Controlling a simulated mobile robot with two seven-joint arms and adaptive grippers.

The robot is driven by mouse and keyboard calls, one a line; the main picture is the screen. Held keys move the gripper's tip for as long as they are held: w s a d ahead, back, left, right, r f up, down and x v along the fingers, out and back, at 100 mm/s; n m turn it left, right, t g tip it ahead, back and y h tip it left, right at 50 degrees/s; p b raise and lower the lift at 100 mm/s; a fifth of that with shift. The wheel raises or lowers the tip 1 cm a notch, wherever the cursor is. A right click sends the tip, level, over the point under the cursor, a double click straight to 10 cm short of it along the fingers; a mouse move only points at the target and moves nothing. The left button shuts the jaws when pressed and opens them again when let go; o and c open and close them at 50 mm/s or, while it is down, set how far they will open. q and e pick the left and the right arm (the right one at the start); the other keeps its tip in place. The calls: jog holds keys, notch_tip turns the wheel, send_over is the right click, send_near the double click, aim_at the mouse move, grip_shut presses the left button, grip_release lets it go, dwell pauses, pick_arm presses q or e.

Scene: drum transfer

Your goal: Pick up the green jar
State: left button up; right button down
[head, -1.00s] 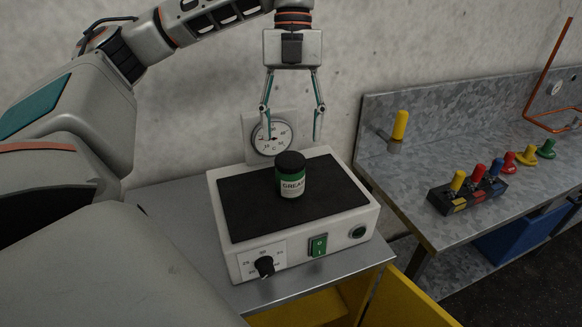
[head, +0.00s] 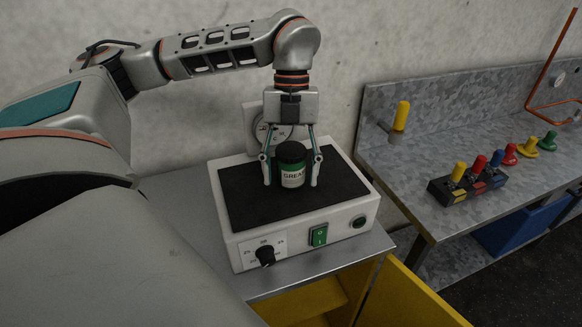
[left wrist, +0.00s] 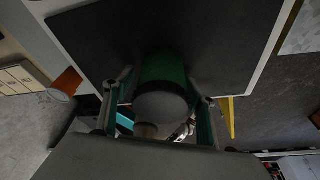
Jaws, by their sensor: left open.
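The green jar (head: 292,170) has a black lid and a white label reading "GREAS". It stands upright on the black top of a white heating plate (head: 345,222). My left gripper (head: 291,183) points down with its open fingers on either side of the jar. In the left wrist view the jar (left wrist: 163,70) lies between the two fingers (left wrist: 160,105), its lid towards the camera. I cannot tell whether either finger touches the jar. My right gripper is not in view.
The plate stands on a grey metal cabinet top (head: 190,215) with an open yellow drawer or door (head: 410,295) below. A wall dial (head: 262,135) is behind the gripper. On the right, a metal bench (head: 440,150) carries a holder (head: 465,190) with coloured pegs.

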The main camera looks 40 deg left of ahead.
pick_arm(q)
jog(key=shift+f, duration=0.1)
jog(key=shift+c, duration=0.3)
jog(key=c, duration=1.2)
